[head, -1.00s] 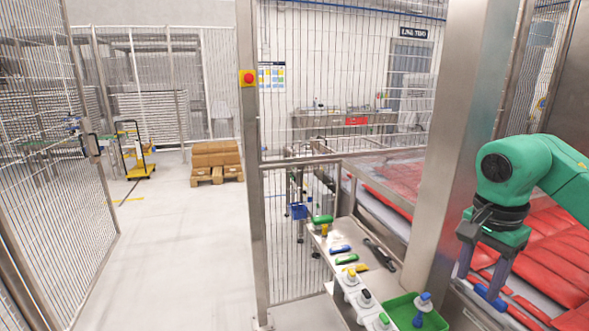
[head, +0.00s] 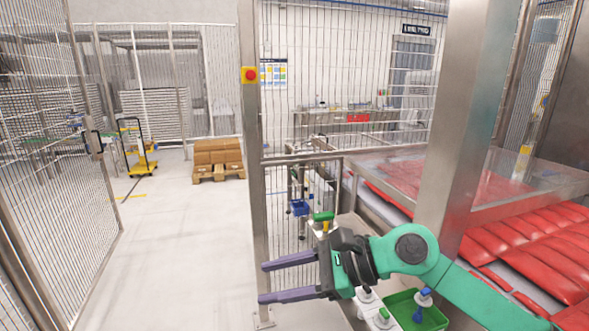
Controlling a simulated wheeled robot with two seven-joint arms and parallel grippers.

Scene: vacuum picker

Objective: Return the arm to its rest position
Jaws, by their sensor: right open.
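My right gripper (head: 263,283) shows at lower centre. Its two dark purple fingers point left and stand apart, with nothing between them. The green arm (head: 450,285) comes in from the lower right, crosses in front of the steel post and hides much of the narrow bench. My left gripper is not in view.
A green tray (head: 400,307) with a blue-topped item in it and white-bodied items (head: 383,318) stand on the bench below my arm. A green-topped item (head: 323,216) is behind the gripper. A steel post (head: 461,170), mesh fence (head: 253,190) and red packs (head: 540,240) are close. Open floor (head: 170,250) lies left.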

